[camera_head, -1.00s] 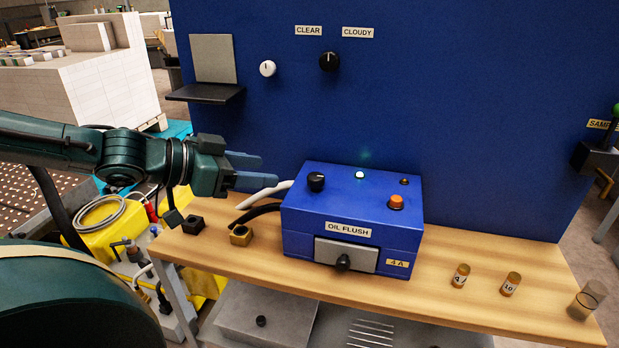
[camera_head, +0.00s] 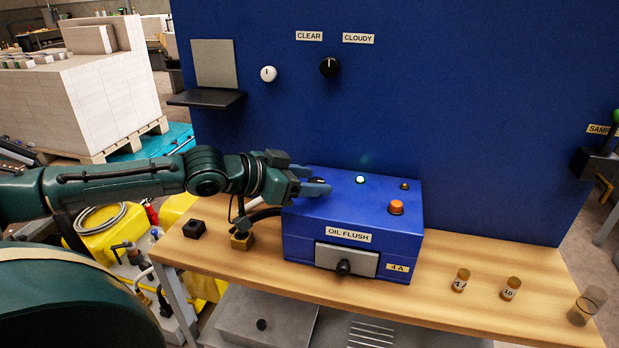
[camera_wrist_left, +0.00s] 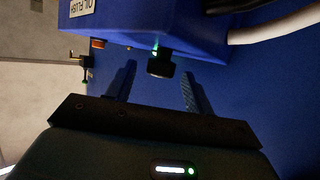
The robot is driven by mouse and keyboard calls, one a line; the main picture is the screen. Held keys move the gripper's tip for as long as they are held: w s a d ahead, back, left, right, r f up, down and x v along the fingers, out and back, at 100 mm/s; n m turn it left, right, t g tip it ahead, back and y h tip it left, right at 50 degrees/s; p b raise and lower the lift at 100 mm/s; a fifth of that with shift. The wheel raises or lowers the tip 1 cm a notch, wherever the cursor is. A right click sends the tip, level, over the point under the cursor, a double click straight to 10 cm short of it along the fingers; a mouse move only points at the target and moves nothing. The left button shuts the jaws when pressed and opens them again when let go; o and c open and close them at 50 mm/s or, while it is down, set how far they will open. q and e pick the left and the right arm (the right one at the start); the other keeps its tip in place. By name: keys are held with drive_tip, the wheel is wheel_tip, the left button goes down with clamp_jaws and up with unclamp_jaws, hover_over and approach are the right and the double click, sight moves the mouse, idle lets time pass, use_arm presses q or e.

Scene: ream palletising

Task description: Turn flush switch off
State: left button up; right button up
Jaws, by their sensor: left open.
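The blue OIL FLUSH box (camera_head: 300,222) stands on the wooden bench against a blue panel. Its black rotary knob (camera_head: 317,180), at the top left of the box, is mostly hidden by my left gripper (camera_head: 318,180) in the head view. In the left wrist view the knob (camera_wrist_left: 160,66) lies between and slightly beyond the open fingers of my left gripper (camera_wrist_left: 158,72), with a gap on each side. A green lamp (camera_head: 360,180) glows on the box top beside an orange button (camera_head: 396,207). My right gripper is out of view.
A dark hose and a pale hose (camera_wrist_left: 275,27) run from the box's left side. Small black (camera_head: 194,229) and brass blocks (camera_head: 241,241) sit on the bench (camera_head: 430,305). Labelled vials (camera_head: 461,280) and a glass stand at the right. The panel carries two knobs above.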

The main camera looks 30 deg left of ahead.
use_arm(q)
drive_tip(key=shift+w+d, duration=0.1)
drive_tip(key=shift+c, duration=0.4)
drive_tip(key=c, duration=0.9)
